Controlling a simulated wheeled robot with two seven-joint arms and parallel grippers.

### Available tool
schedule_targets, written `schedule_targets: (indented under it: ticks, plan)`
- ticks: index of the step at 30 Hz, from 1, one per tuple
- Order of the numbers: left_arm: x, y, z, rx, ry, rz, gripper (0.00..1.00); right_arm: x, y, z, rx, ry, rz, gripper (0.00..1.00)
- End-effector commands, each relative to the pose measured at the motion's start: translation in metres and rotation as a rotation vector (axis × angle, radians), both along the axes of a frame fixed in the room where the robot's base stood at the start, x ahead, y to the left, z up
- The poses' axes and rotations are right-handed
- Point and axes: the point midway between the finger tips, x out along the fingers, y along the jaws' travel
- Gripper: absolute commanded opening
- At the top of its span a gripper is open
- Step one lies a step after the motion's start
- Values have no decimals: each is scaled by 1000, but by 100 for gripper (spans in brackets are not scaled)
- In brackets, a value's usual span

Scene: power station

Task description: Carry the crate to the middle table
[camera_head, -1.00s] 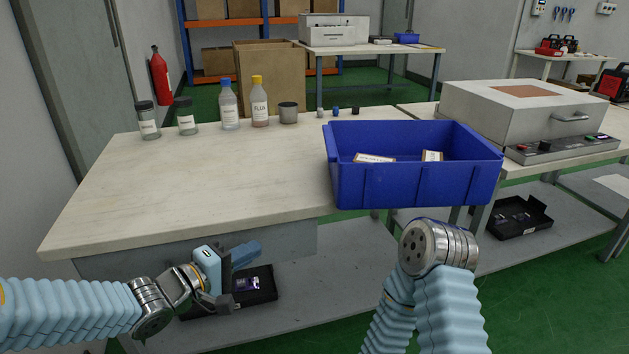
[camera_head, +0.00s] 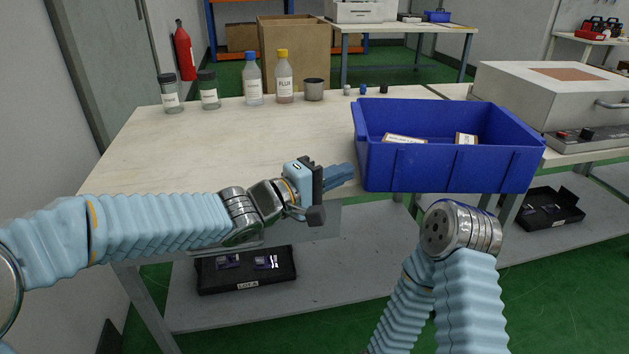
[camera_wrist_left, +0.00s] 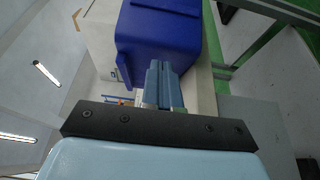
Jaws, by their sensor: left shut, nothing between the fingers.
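The blue crate (camera_head: 452,168) stands at the right front part of the near table (camera_head: 215,150), with small labelled boxes in it. My left gripper (camera_head: 343,174) is shut and empty, its blue fingers pointing at the crate's left side. In the left wrist view the shut fingers (camera_wrist_left: 163,85) lie close to the crate (camera_wrist_left: 160,35); I cannot tell whether they touch it. My right arm reaches up in front of the crate, but its gripper does not show.
A large grey machine (camera_head: 550,95) stands to the right. A black tray (camera_head: 245,270) lies on the lower shelf. Another table (camera_head: 400,30) stands behind.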

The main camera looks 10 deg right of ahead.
Motion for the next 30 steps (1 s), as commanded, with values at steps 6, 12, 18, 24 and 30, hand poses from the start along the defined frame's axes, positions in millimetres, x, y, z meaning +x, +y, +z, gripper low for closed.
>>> schedule_targets:
  ticks: [6,12,18,24,30]
  plan:
    - [-5,-14,-1,0,0,0,0,1,-1,-4,-2,-1,-3,83]
    - [-5,-15,0,0,0,2,0,1,-2,-4,-2,-2,-3,83]
    - [-7,-21,-1,-1,0,1,0,1,-2,-5,-2,-2,-3,83]
    - [-17,-46,-1,0,1,-1,0,1,-3,-8,-4,-2,-4,83]
    - [-18,-48,0,0,1,1,0,1,-3,-8,-4,-3,-5,83]
